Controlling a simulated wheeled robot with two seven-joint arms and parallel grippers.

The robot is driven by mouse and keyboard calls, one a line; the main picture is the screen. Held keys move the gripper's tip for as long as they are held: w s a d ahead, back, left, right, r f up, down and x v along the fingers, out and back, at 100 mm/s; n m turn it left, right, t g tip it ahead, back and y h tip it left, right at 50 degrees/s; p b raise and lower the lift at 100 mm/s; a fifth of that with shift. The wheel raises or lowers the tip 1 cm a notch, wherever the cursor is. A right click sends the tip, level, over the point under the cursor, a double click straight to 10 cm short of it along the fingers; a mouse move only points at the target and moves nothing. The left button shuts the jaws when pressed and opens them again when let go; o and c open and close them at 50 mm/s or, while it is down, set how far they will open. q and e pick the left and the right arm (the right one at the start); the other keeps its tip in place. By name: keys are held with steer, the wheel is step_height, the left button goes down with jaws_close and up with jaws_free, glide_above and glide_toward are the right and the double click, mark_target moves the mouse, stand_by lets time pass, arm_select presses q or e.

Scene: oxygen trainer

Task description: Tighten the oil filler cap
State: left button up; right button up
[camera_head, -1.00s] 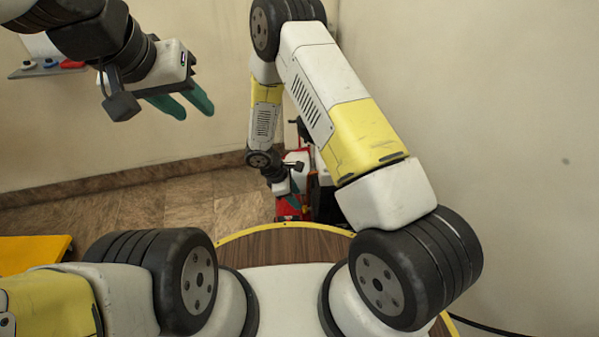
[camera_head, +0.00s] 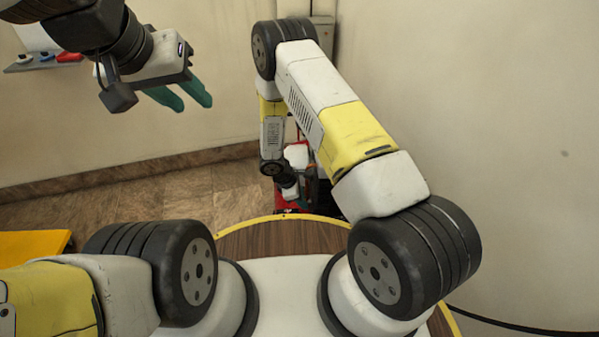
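My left gripper (camera_head: 182,97) is at the upper left, in the air in front of the wall. Its two green fingers are apart with nothing between them. My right gripper (camera_head: 303,190) is small and far down in the middle, beside a red machine (camera_head: 287,204) on the floor. My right arm covers much of that machine, and I cannot tell whether the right fingers are open or touching it. I cannot make out the oil filler cap.
A shelf (camera_head: 40,63) with small red, blue and white items is on the wall at the upper left. A yellow surface (camera_head: 32,246) is at the left edge. A grey box (camera_head: 322,32) is on the back wall. Bare tiled floor (camera_head: 140,198) lies left of the red machine.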

jaws_close()
steer(key=shift+s+f+t, duration=0.1)
steer(key=shift+s+t, duration=0.1)
steer(key=shift+t, duration=0.3)
steer(key=shift+s+d+t, duration=0.1)
steer(key=shift+d+t, duration=0.1)
steer(key=shift+t, duration=0.2)
steer(key=shift+s+d+m+t, duration=0.1)
steer(key=shift+s+m+t, duration=0.15)
steer(key=shift+t, duration=0.35)
steer(key=shift+w+m+t, duration=0.1)
steer(key=shift+m+t, duration=0.15)
steer(key=shift+t, duration=0.25)
